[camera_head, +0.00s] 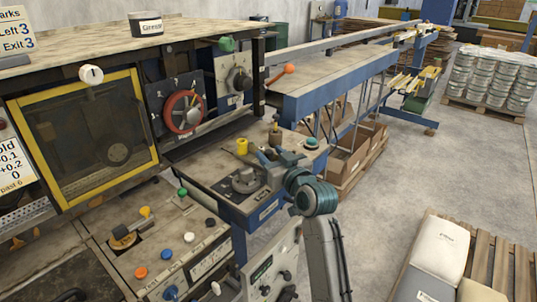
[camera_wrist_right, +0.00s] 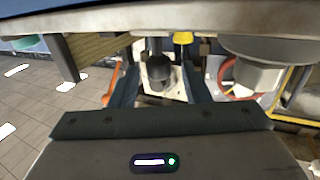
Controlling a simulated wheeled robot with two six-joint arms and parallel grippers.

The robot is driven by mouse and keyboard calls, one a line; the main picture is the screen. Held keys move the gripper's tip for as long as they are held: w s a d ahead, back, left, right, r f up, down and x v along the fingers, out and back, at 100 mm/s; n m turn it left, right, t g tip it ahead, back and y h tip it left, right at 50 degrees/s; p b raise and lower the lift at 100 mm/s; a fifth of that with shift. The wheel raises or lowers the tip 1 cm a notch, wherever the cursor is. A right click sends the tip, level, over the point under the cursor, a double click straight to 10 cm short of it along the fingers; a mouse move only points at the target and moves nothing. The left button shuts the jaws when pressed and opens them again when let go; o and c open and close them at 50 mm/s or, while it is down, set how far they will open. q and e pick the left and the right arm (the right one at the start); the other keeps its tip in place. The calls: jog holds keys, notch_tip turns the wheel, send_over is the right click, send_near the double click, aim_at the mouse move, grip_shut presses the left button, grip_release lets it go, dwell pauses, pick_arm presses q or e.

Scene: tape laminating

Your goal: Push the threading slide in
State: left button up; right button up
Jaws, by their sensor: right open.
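No part is plainly marked as the threading slide. A dark knob with a brass-coloured top (camera_head: 275,135) stands on the blue-sided machine table, close beyond my right gripper (camera_head: 266,156). My right gripper is open. In the right wrist view a dark rounded knob (camera_wrist_right: 160,70) shows between the two spread fingers (camera_wrist_right: 159,88); I cannot tell whether they touch it. A yellow knob (camera_head: 242,146) stands left of the gripper; a yellow part also shows in the right wrist view (camera_wrist_right: 183,38). My left gripper is not in view.
A round grey fixture (camera_head: 245,181) sits just left of my right wrist. Behind are a red handwheel (camera_head: 184,111) and an orange-tipped lever (camera_head: 289,69). A yellow-framed window (camera_head: 90,140) is at left.

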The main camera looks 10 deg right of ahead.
jog(key=b+v, duration=0.2)
jog(key=v, duration=0.6)
jog(key=shift+s, duration=0.2)
